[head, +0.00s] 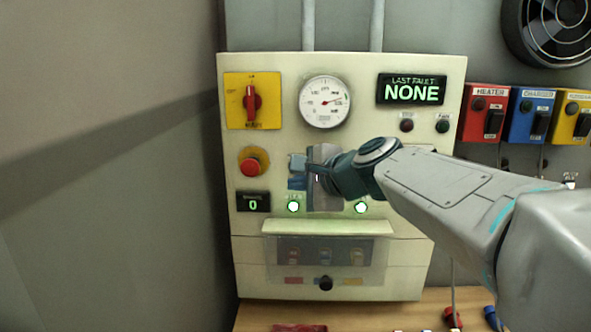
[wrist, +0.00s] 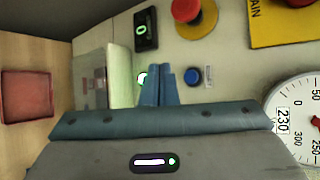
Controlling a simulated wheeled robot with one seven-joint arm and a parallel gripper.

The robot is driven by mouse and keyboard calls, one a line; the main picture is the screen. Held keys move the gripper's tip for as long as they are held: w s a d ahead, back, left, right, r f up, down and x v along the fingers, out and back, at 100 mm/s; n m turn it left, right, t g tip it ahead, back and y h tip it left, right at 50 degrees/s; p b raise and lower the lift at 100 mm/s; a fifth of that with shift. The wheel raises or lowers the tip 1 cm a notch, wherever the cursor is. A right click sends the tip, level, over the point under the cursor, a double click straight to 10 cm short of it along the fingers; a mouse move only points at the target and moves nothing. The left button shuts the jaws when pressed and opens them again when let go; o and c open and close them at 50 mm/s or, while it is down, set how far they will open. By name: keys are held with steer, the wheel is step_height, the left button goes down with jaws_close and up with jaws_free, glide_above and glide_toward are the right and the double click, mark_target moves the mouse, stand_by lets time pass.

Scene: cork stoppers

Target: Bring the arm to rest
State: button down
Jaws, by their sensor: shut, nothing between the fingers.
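My gripper (head: 298,163) is at the middle of a cream control panel (head: 440,200), with my arm reaching in from the right. In the wrist view the two blue fingers (wrist: 157,88) are together, with nothing between them. A blue button (wrist: 193,76) shows beside the fingers in the wrist view, apart from them in the picture. The fingers overlap a lit green lamp (wrist: 141,78) there. I cannot tell how far the fingertips are from the panel. My gripper and arm hide part of the panel's middle in the head view.
The panel carries a red knob (head: 252,100), a gauge (head: 325,102), a red mushroom button (head: 252,165), a "NONE" display (head: 411,90) and a clear cover (head: 325,256). Heater (head: 485,112) and charger (head: 530,116) boxes are at right. A wooden table (head: 380,315) lies below.

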steer(key=s+d+f+n+g+h, duration=0.3)
steer(key=s+d+f+n, duration=0.4)
steer(key=s+f, duration=0.4)
steer(key=s+d+f+n+g+h, duration=0.3)
steer(key=s+d+f+n+h, duration=0.2)
steer(key=s+f, duration=0.6)
steer(key=s+d+n, duration=0.1)
steer(key=d+n, duration=0.1)
steer(key=shift+s+d+f+g, duration=0.3)
steer(key=shift+s+d+g, duration=0.1)
